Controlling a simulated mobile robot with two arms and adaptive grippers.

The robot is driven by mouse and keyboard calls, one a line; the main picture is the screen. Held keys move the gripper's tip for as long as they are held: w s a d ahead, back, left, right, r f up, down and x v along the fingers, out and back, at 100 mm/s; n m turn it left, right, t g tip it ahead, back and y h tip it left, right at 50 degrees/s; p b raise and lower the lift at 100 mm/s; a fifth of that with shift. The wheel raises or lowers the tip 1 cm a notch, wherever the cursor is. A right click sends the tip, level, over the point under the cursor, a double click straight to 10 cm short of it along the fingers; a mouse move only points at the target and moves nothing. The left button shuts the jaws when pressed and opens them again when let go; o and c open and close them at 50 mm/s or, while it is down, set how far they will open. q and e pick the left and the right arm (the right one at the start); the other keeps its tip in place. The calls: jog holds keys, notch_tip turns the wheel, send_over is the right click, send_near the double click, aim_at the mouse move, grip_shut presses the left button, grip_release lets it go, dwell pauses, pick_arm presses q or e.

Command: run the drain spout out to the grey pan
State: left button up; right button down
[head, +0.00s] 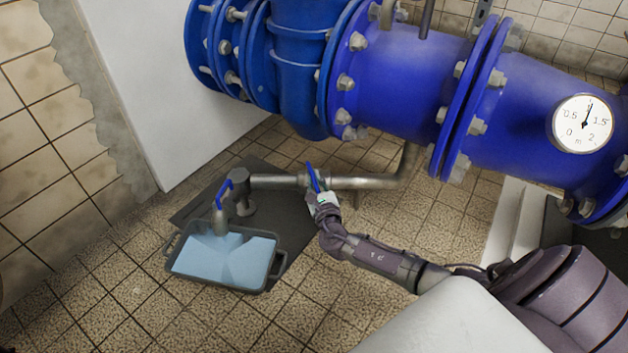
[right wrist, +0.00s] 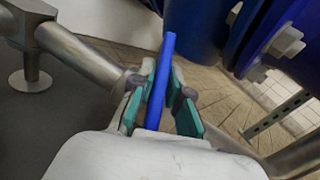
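The drain spout (head: 221,218) is a metal elbow with a blue lever (head: 223,193), at the left end of a metal drain pipe (head: 365,183). Its mouth is over the grey pan (head: 262,289), which holds light blue water. A second blue lever (head: 313,178) stands on the pipe's middle. My right gripper (head: 318,194) is at this lever. In the right wrist view the lever (right wrist: 163,85) stands between the green finger pads of my right gripper (right wrist: 162,85), with small gaps beside it. My left gripper is not in view.
The pan stands partly on a dark mat (head: 190,208) on the tiled floor. Large blue flanged pipes (head: 400,80) with a round gauge (head: 583,124) run above the drain pipe. A white panel (head: 160,90) stands behind at left. The floor in front of the pan is clear.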

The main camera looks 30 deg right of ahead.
jog(key=shift+f, duration=0.1)
jog(key=m+h, duration=0.1)
jog(key=m, duration=0.1)
jog(key=shift+a+f+m+g+h, duration=0.1)
jog(key=shift+m+g+h, duration=0.2)
jog(key=shift+h, duration=0.1)
jog(key=m+h, duration=0.1)
jog(key=m+g+h, duration=0.1)
jog(key=m, duration=0.1)
jog(key=shift+s+d+m+h, duration=0.2)
jog(key=shift+m+h, duration=0.1)
jog(key=shift+h, duration=0.1)
jog(key=c, duration=1.2)
grip_release()
jog(key=shift+w, duration=0.1)
jog(key=v, duration=1.2)
